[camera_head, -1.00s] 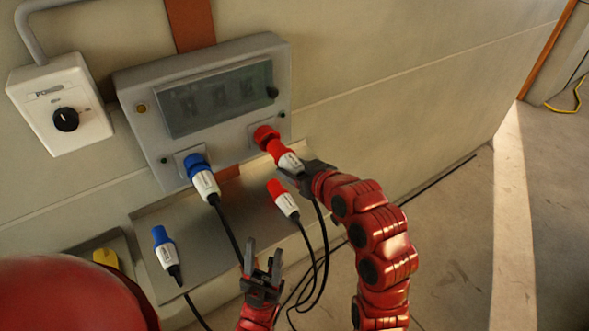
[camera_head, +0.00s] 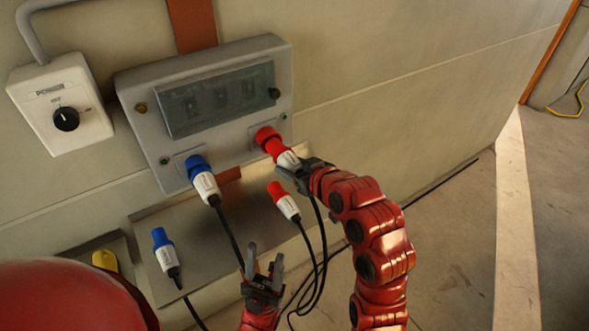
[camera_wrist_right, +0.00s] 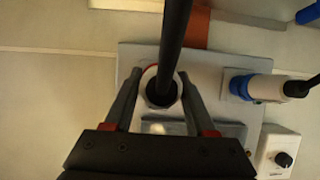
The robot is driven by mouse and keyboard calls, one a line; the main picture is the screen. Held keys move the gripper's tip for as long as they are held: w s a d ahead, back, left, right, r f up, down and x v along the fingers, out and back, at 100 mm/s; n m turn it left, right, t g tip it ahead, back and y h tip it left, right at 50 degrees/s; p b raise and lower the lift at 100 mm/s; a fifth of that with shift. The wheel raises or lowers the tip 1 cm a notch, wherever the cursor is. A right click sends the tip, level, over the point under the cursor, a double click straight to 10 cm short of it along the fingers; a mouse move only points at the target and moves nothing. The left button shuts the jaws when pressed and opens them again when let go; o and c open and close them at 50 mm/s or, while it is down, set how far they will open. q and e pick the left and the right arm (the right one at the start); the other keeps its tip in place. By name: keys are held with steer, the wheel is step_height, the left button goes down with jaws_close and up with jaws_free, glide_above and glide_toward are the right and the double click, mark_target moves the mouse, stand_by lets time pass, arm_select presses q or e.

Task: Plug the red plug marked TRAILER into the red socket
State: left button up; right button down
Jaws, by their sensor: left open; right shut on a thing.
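A red plug with a white body (camera_head: 288,159) is held by my right gripper (camera_head: 299,174) at the right side of the grey box. Its red end meets the red socket (camera_head: 265,134) and looks in line with it; how deep it sits I cannot tell. In the right wrist view the fingers (camera_wrist_right: 161,76) close on both sides of the white plug body (camera_wrist_right: 152,82), and its black cable crosses in front. A second red plug (camera_head: 284,201) lies on the metal shelf. No marking on either is readable. My left gripper (camera_head: 264,264) is open and empty below the shelf.
A blue plug (camera_head: 204,183) sits at the blue socket (camera_head: 195,165) on the grey box (camera_head: 215,140). A loose blue plug (camera_head: 166,252) lies on the shelf (camera_head: 235,222). A white knob box (camera_head: 62,95) is at upper left. Black cables hang near my left gripper.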

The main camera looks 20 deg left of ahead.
mark_target(283, 156)
steer(key=shift+w+a+b, duration=0.55)
steer(key=shift+w+a, duration=0.15)
steer(key=shift+a, duration=0.2)
steer(key=shift+w+a+b, duration=0.5)
steer(key=shift+w+a, duration=0.2)
steer(key=shift+a, duration=0.15)
steer(key=shift+c, duration=0.7)
jaws_free()
